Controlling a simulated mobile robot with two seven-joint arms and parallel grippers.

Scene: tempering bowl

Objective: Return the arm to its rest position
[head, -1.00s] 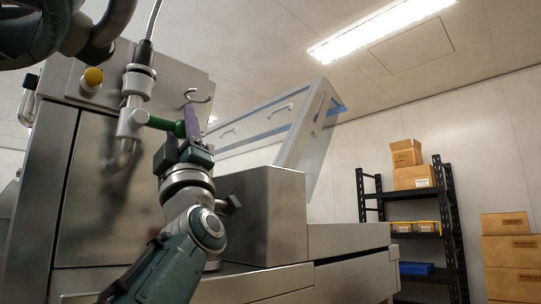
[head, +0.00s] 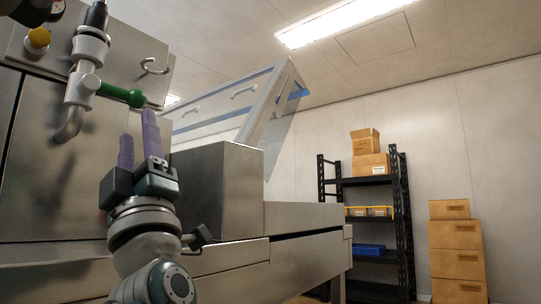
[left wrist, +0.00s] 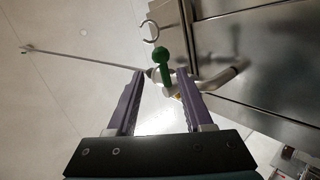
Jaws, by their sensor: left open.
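My left gripper (head: 138,142) is open in the head view, its two purple fingers pointing up and apart with nothing between them. It stands below a green handle (head: 122,94) that sticks out to the right from a metal valve (head: 81,88) on the steel machine. In the left wrist view the open fingers (left wrist: 158,78) show, with the green handle (left wrist: 161,58) beyond their tips. A curved steel spout (left wrist: 222,78) is near it. My right gripper is not in view.
The steel machine (head: 215,185) fills the left and middle. A hook (head: 155,66) and a yellow knob (head: 39,38) are on its upper panel. A clear guard frame (head: 270,100) rises behind. A black shelf (head: 400,200) and stacked boxes (head: 456,250) stand at the right.

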